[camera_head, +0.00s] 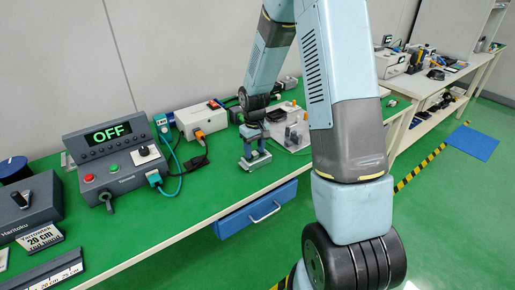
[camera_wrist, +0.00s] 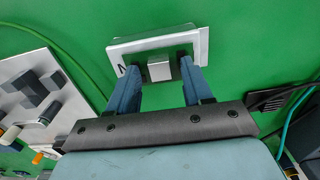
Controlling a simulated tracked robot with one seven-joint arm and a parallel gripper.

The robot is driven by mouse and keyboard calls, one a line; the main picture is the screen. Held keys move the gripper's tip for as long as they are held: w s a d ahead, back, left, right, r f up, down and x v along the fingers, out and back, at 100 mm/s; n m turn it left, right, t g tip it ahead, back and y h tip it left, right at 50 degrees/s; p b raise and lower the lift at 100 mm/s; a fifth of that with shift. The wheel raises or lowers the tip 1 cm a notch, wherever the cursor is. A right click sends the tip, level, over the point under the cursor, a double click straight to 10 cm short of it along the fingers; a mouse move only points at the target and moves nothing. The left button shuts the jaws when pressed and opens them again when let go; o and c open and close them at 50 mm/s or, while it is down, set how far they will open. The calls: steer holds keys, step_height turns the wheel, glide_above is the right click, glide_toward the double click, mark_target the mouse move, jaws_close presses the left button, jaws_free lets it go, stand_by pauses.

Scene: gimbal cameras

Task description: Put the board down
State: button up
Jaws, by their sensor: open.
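The board (camera_wrist: 203,46) is a small, light grey, rectangular plate with a raised block (camera_wrist: 159,69) on it. In the wrist view it appears to lie flat on the green bench top. My gripper (camera_wrist: 158,68) is open, with one blue finger on each side of the block. I cannot tell whether the fingers touch it. In the head view my gripper (camera_head: 255,155) is low over the bench, near its front edge, and mostly hides the board there.
A grey panel with dark blocks and knobs (camera_head: 291,130) stands just right of my gripper. A control box reading OFF (camera_head: 108,134), a white box with cables (camera_head: 202,118) and a dark Haritoku box (camera_head: 30,207) stand to the left. A blue drawer (camera_head: 257,209) is below the bench edge.

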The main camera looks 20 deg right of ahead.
mark_target(255, 153)
steer(key=shift+r, duration=0.1)
step_height(255, 153, up, 12)
steer(key=s+r+m+t, duration=0.2)
steer(key=s+r+t, duration=0.1)
steer(key=s+r, duration=1)
steer(key=s+r+t, duration=0.1)
steer(key=s+r, duration=0.2)
steer(key=s, duration=0.4)
steer(key=s+d+r+m+t, duration=0.1)
steer(key=s+r, duration=0.3)
steer(key=s, duration=0.4)
steer(key=shift+s+d+r+m+t, duration=0.15)
steer(key=shift+d+m+t, duration=0.05)
steer(key=shift+m+t, duration=0.1)
steer(key=shift+s, duration=0.2)
